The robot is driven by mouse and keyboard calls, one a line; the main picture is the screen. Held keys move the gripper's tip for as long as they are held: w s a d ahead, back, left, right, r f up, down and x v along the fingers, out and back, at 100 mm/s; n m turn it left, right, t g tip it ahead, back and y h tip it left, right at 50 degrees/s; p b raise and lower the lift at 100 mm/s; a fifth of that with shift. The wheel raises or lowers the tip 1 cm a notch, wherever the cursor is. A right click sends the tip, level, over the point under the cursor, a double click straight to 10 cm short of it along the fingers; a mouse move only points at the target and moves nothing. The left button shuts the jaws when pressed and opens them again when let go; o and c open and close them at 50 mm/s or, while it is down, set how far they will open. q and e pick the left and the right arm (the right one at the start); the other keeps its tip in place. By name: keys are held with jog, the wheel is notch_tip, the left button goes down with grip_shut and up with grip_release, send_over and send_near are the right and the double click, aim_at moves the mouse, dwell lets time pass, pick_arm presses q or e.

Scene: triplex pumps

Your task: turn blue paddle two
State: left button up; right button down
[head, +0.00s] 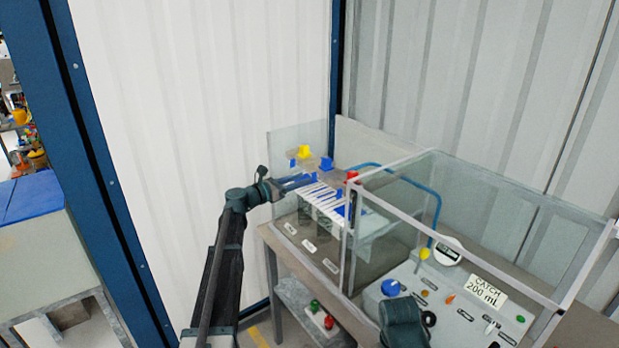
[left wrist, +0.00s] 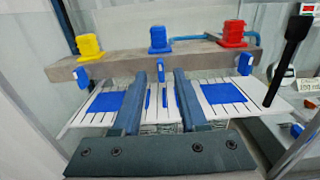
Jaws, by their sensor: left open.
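In the left wrist view a grey-brown bar (left wrist: 110,66) carries a yellow cap (left wrist: 88,42), a blue cap (left wrist: 159,38) and a red cap (left wrist: 234,33). A small blue paddle hangs below each: left (left wrist: 82,77), middle (left wrist: 162,66) and right (left wrist: 244,65). My left gripper (left wrist: 161,76) is open, its two fingers pointing at the middle paddle, one on each side of it in the picture. I cannot tell whether they touch it. In the head view my left gripper (head: 296,182) reaches in at the bar; the middle paddle is not clear there.
White slats with blue patches (left wrist: 119,102) lie below the bar. Clear panels (head: 480,200) enclose the bench at the right. A control panel with knobs and a "CATCH 200 mL" card (head: 487,290) stands in front. A dark rod (left wrist: 287,55) rises at the right.

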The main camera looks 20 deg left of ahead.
aim_at(314, 177)
pick_arm(q)
jog(key=shift+x, duration=2.1)
grip_shut()
